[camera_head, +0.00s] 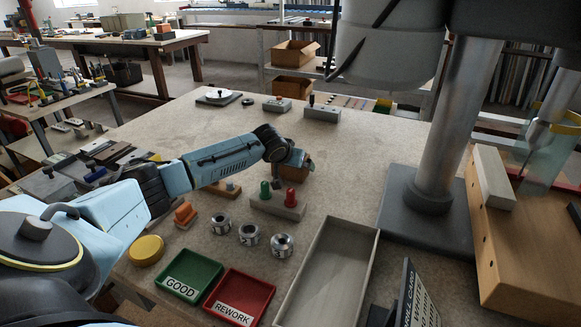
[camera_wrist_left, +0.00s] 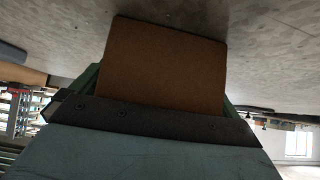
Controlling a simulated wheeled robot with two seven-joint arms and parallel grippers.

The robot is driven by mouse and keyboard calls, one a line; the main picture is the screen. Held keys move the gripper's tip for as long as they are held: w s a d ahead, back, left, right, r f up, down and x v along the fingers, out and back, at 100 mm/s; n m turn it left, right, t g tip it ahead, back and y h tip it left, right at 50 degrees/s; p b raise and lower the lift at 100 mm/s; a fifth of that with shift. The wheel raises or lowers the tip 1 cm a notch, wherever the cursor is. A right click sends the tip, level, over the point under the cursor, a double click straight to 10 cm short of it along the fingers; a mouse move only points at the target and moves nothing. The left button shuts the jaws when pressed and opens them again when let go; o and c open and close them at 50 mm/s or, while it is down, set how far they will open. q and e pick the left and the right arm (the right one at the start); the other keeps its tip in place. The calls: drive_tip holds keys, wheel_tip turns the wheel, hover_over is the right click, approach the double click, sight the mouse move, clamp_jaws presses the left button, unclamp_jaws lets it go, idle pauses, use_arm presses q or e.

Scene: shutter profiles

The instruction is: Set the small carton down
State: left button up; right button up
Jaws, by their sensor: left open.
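The small brown carton (camera_head: 296,172) is at the end of my left arm, over the middle of the table in the head view. My left gripper (camera_head: 292,161) is at the carton and partly covers it. In the left wrist view the carton (camera_wrist_left: 165,65) shows a plain brown face directly in front of the gripper, with green finger edges at both its sides. The jaws are open around it. Whether the carton's underside touches the table is hidden. My right gripper is not in view.
Red and green knobs on a block (camera_head: 277,206) stand just in front of the carton. Nearer are several metal rings (camera_head: 248,235), a green tray (camera_head: 189,277), a red tray (camera_head: 240,298) and a long grey tray (camera_head: 330,275). A machine column (camera_head: 437,150) rises at right.

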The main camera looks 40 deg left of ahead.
use_arm(q)
drive_tip(key=shift+r, duration=0.1)
drive_tip(key=c, duration=1)
